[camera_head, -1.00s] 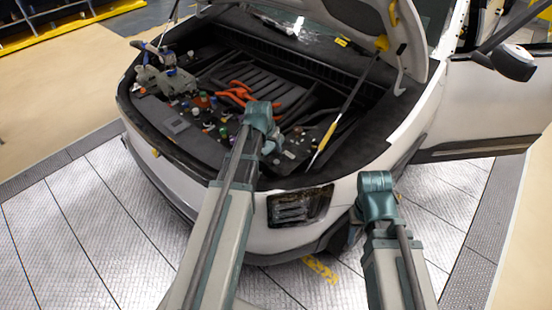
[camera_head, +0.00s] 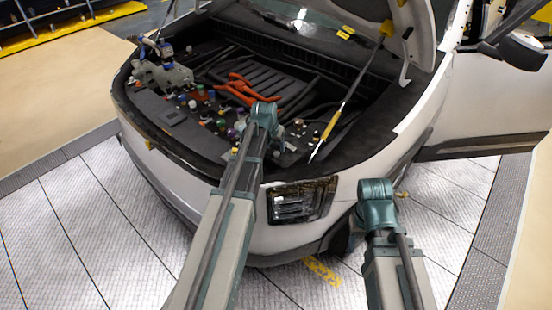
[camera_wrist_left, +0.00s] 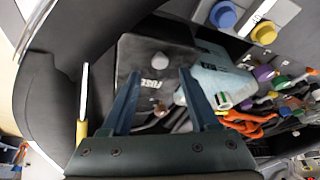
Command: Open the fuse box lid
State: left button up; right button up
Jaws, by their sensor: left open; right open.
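The fuse box lid is a dark flat cover with light lettering and a pale round knob. It lies in the middle of the left wrist view (camera_wrist_left: 145,75). In the head view the fuse box (camera_head: 302,139) is partly hidden by my left wrist, at the front right of the engine bay. My left gripper (camera_wrist_left: 163,98) is open, its two blue fingers apart over the near part of the lid, nothing held. I cannot tell whether they touch it. My right gripper (camera_head: 378,200) is outside the car, right of the headlamp; its fingers are hidden.
The raised hood (camera_head: 412,50) overhangs at the upper right. A thin rod with a yellow sleeve (camera_head: 331,122) stands right of the fuse box. Orange cables (camera_head: 240,88) and coloured caps lie left. The open car door (camera_head: 485,110) is at far right.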

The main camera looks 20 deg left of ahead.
aim_at(277, 153)
pick_arm(q)
jog(key=b+x, duration=0.2)
jog(key=x, duration=0.2)
jog(key=shift+b, duration=0.4)
grip_shut()
dwell(1.0)
